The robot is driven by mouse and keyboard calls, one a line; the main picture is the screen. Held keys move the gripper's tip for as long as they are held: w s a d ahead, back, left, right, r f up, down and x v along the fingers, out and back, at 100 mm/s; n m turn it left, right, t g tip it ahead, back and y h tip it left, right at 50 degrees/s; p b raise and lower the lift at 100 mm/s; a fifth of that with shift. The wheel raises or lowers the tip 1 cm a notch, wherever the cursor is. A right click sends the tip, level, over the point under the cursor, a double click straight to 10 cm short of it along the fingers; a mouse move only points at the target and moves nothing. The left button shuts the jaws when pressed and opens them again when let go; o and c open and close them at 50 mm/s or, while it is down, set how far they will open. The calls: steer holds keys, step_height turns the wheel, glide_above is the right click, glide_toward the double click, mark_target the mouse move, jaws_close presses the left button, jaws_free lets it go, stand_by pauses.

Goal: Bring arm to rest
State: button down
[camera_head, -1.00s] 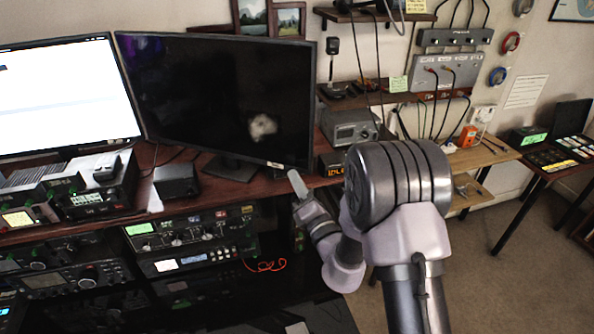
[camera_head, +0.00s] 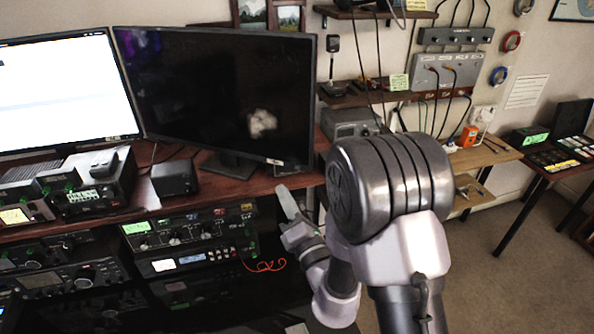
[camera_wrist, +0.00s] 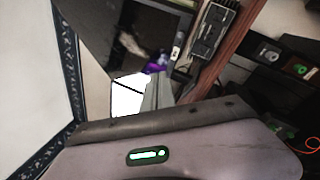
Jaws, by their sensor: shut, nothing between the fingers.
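My arm reaches up from the lower right of the head view, with its big dark joint in front of the right end of the desk. My gripper (camera_head: 288,203) hangs in the air in front of the desk's front edge, below the dark monitor and right of the radio rack. Its fingers look shut, with nothing seen between them. In the wrist view my gripper (camera_wrist: 156,92) shows as grey fingers rising past the wrist body, which bears a small green-lit display.
The wooden desk (camera_head: 232,190) carries a bright monitor (camera_head: 62,90), a dark monitor (camera_head: 220,100) and a black box (camera_head: 174,179). A radio (camera_head: 187,231) sits in the rack below, near my gripper. A red cable (camera_head: 265,266) lies there. Carpet (camera_head: 480,290) at right is clear.

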steer(key=s+a+r+n+g+y+b, duration=0.3)
steer(key=s+a+r+n+g+y, duration=0.6)
steer(key=n, duration=0.4)
steer(key=s+f+n+g+h+b, duration=0.1)
steer(key=s+f+n+g, duration=0.2)
steer(key=s+n+g, duration=0.35)
steer(key=s+f+n+g+h+b, duration=0.1)
steer(key=s+f+n+g+h, duration=0.15)
steer(key=s+n, duration=0.7)
steer(key=s+d+f+n+t+h+b, duration=0.1)
steer(key=s+d+f+n+h, duration=0.25)
steer(key=d, duration=0.25)
steer(key=s+d+f+n+t+h+b, duration=0.1)
steer(key=s+d+f+n+h+b, duration=0.1)
steer(key=d+f+n+h, duration=0.25)
steer(key=w+d+n+t+h, duration=0.1)
steer(key=w+d+t+h, duration=0.1)
steer(key=d, duration=0.9)
steer(key=shift+w+r+t+h, duration=0.3)
steer(key=shift+r+t+h, duration=0.2)
steer(key=shift+h, duration=0.45)
